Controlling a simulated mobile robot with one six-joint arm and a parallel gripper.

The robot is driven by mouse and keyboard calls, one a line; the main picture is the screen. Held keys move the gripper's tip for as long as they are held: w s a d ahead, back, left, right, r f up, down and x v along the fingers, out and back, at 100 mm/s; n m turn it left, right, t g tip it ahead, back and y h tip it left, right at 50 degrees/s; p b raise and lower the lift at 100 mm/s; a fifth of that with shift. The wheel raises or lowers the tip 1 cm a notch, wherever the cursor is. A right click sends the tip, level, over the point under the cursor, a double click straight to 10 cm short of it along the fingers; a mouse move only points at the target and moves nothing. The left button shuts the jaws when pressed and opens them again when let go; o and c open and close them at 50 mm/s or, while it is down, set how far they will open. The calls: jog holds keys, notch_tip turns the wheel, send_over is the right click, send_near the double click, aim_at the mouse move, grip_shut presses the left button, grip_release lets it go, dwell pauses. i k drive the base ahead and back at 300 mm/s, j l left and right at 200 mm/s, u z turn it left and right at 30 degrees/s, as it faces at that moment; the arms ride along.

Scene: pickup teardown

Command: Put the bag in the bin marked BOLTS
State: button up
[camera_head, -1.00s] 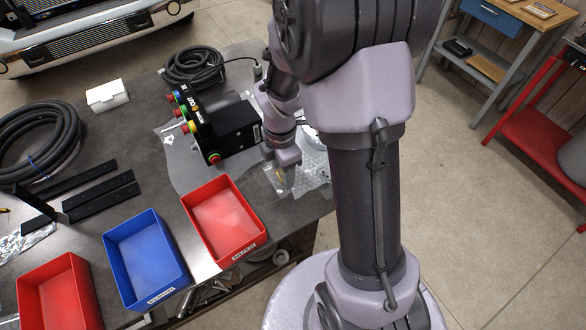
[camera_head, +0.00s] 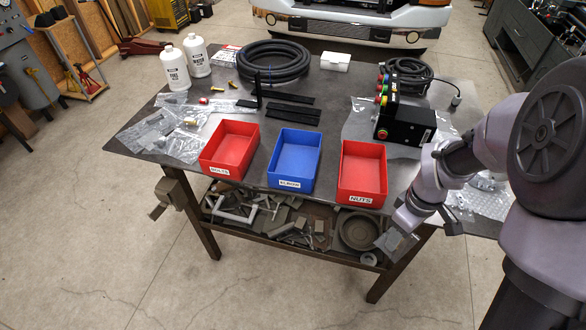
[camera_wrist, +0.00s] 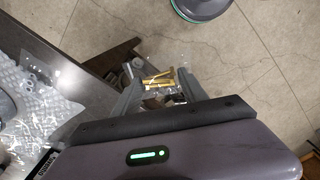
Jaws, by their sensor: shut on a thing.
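My gripper (camera_head: 397,228) hangs just past the table's front edge, right of the bins and at about rim height or lower. It is shut on a clear bag (camera_wrist: 160,78); in the wrist view brass-coloured pieces show in the bag between the fingers (camera_wrist: 156,86). In the head view the bag is a small greyish shape below the fingertips. The left red bin (camera_head: 229,148) carries a label that appears to read BOLTS. The right red bin (camera_head: 362,172), nearest my gripper, reads NUTS.
Clear bags (camera_head: 180,140) and small brass parts lie left of the bins. Black bars (camera_head: 292,110), a coiled hose (camera_head: 262,62) and a black button box (camera_head: 405,122) lie behind them. White bottles (camera_head: 173,67) stand at the back left. The floor before the table (camera_head: 250,285) is clear.

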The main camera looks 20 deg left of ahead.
aim_at(232, 157)
jog(key=k+j, duration=0.1)
jog(key=j, duration=1.55)
jog(key=k+j, duration=0.15)
jog(key=j, duration=0.7)
jog(key=i+j, duration=0.35)
jog(key=i, duration=0.15)
jog(key=i+j+z, duration=0.1)
jog(key=i+j, duration=0.2)
jog(key=i, duration=0.2)
